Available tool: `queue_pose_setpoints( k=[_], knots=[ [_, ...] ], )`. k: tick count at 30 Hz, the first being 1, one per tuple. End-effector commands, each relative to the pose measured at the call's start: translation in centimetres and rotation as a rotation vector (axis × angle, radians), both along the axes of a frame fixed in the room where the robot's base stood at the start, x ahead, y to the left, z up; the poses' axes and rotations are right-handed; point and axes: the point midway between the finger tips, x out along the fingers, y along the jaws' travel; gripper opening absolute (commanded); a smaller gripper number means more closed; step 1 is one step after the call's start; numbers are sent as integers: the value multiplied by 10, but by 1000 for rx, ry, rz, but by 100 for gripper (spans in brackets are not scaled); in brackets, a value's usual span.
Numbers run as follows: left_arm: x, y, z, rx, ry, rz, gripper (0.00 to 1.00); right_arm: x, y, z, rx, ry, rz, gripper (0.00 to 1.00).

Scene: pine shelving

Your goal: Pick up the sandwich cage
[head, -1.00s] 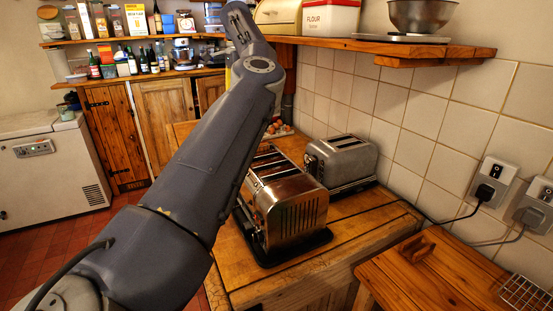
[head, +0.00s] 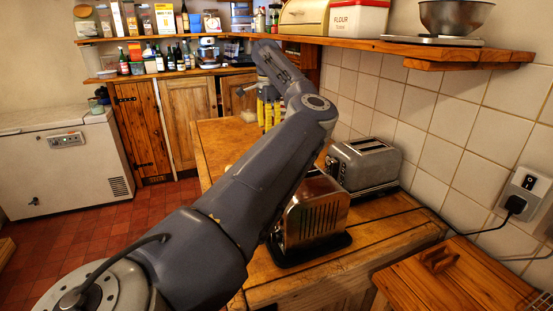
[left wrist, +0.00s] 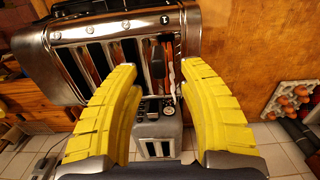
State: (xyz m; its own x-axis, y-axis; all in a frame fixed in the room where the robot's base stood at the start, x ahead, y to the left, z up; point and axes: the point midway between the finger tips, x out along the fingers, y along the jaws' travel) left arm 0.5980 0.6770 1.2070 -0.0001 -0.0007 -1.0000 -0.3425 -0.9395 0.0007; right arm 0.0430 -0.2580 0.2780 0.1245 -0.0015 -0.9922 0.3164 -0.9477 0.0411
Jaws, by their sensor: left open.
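My left gripper (head: 268,118) points down over the far part of the wooden counter, beyond the large toaster. In the left wrist view its yellow fingers (left wrist: 160,72) are apart with nothing held between them. The large chrome toaster (head: 316,214) is partly hidden by my left arm; its long slots (left wrist: 100,62) show in the left wrist view. A dark handle-like piece (left wrist: 157,60) stands at one slot, but I cannot tell whether it belongs to the sandwich cage. A wire grid piece (head: 541,303) is cut off at the lower right. My right gripper is not in view.
A smaller toaster (head: 364,161) stands against the tiled wall behind the large one. An egg tray (left wrist: 290,100) shows at the right in the left wrist view. A wooden shelf (head: 420,55) overhangs the counter. A lidded wooden surface (head: 455,280) lies at the front right.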

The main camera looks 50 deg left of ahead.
Motion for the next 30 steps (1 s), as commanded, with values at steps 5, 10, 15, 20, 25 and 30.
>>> queue_pose_setpoints(
  k=[5,10,15,20,25,30],
  knots=[
    [0,0,-6,0,0,-1,41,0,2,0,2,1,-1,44],
    [0,-1,-24,-1,1,0,41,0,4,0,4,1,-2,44],
    [0,-1,-44,1,2,0,41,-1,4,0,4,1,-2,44],
    [0,-1,-54,1,1,-1,41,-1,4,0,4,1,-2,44],
    [0,-1,-56,1,1,-1,41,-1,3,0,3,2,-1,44],
    [0,-1,-56,1,0,-1,39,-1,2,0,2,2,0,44]
  ],
)
